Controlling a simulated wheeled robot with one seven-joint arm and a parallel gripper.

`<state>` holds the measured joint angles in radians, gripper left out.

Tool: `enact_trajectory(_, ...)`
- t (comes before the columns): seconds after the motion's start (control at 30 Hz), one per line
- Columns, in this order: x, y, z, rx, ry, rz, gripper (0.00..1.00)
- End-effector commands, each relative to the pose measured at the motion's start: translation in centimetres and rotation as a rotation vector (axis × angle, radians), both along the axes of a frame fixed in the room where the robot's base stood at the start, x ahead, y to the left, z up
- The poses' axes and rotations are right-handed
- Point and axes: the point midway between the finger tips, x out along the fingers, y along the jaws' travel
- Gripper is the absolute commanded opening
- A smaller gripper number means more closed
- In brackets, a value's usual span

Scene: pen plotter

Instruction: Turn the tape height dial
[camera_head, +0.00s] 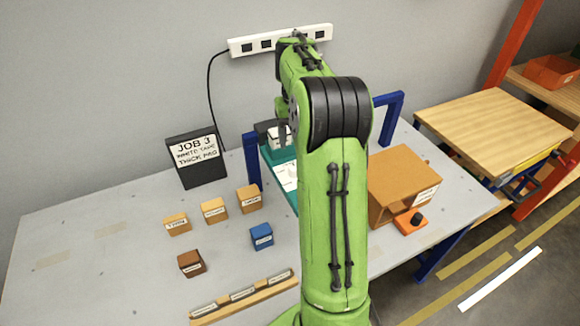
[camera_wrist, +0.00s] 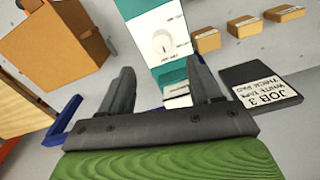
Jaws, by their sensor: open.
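A round pale dial (camera_wrist: 164,41) sits on a white panel of a teal plate in the wrist view. Small print around it is too small to read, and it appears upside down. My gripper (camera_wrist: 165,82) is open, its two dark fingers spread apart with nothing between them. The dial lies beyond the fingertips, not touched. In the head view my green arm covers much of the teal plate (camera_head: 270,160), and I cannot make out the dial there.
A black sign (camera_head: 197,160) reading JOB 3 leans at the wall. Several small labelled blocks, such as a blue one (camera_head: 261,236), stand on the grey table. An orange-brown box (camera_head: 402,185) is on the right, with blue posts (camera_head: 252,158) beside the plate.

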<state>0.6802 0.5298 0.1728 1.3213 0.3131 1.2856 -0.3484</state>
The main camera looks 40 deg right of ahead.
Motion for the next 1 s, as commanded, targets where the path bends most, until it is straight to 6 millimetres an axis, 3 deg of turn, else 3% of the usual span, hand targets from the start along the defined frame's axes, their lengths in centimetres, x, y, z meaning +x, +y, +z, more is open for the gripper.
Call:
enact_trajectory(0.03,0.0,0.1,-1.8,0.004,0.003,0.0,0.63)
enact_trajectory(0.1,0.0,0.1,-3.5,0.003,0.003,0.0,0.63)
enact_trajectory(0.33,0.0,0.1,-8.5,0.002,0.001,0.0,0.63)
enact_trajectory(0.5,0.1,0.1,-10.0,0.0,-0.001,0.001,0.63)
enact_trajectory(0.73,0.1,0.1,-10.1,-0.001,-0.002,0.001,0.63)
enact_trajectory(0.77,0.1,0.1,-10.1,-0.001,-0.002,0.001,0.62)
enact_trajectory(1.0,0.1,0.1,-10.1,-0.001,-0.002,0.001,0.25)
